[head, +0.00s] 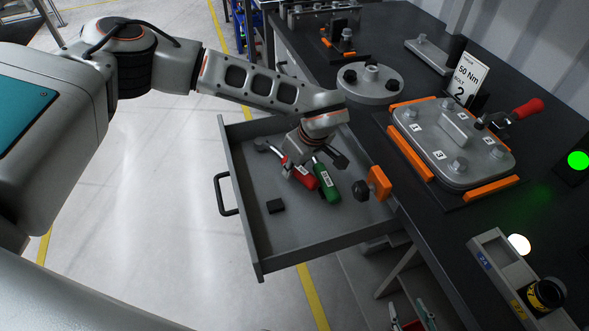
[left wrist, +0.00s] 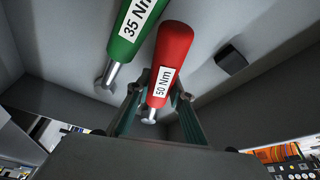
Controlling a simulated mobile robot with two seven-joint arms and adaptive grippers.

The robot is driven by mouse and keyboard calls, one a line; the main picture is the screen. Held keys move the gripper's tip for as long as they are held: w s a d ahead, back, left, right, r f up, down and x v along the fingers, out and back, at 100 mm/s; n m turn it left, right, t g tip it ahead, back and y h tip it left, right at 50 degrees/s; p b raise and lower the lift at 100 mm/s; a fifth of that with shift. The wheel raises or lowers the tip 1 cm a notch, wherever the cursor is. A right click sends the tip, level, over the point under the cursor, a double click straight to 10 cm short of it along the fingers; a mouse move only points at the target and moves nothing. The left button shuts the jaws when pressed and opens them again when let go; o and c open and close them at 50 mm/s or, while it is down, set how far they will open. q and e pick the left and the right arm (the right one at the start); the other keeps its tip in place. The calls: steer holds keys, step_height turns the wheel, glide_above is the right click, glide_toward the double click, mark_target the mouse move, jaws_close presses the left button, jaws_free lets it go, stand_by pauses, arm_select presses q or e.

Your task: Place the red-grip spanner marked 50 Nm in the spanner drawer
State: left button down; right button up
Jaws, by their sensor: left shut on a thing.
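The red-grip spanner (head: 306,179) is low inside the open spanner drawer (head: 320,228). Its label reads 50 Nm in the left wrist view (left wrist: 174,50). My left gripper (head: 293,163) reaches down into the drawer and is shut on this spanner; its fingers (left wrist: 152,100) flank the lower grip and metal shaft. I cannot tell whether the spanner touches the drawer floor. A green-grip spanner (head: 327,181) marked 35 Nm (left wrist: 138,20) lies in the drawer close beside it. My right gripper is not in view.
A small black block (head: 275,206) lies on the drawer floor near the handle side. An orange bracket with a black knob (head: 378,184) juts from the bench edge beside the drawer. A bolted cover plate (head: 455,140), a red-handled tool (head: 520,110) and a 50 Nm sign (head: 465,80) stand on the bench.

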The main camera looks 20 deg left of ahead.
arm_select(q)
steer(key=shift+w+f, duration=0.1)
steer(key=shift+f, duration=0.45)
steer(key=c, duration=1.8)
jaws_free()
steer(key=shift+f, duration=0.1)
